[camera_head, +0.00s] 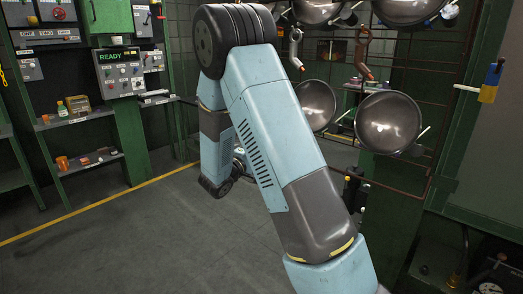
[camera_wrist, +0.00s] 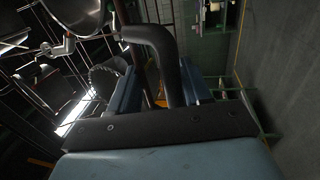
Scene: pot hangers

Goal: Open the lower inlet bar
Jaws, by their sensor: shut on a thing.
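My gripper (camera_wrist: 160,88) shows in the wrist view, its two blue fingers on either side of a dark bent bar (camera_wrist: 178,72). It is shut on this bar. The bar comes in from the upper left, curves over and runs down between the fingers toward the palm. The picture is dark, and I cannot tell from it whether this is the lower inlet bar. In the head view my blue arm folds over and down in the middle, and the gripper's fingers and what they hold are hidden there.
Several round metal pots (camera_head: 388,122) hang on a dark wire rack at the right. A reddish-brown curved handle (camera_head: 362,52) is between them. A green control panel reading READY (camera_head: 119,72) and shelves (camera_head: 80,120) stand at the left. Grey floor (camera_head: 120,240) is open at the lower left.

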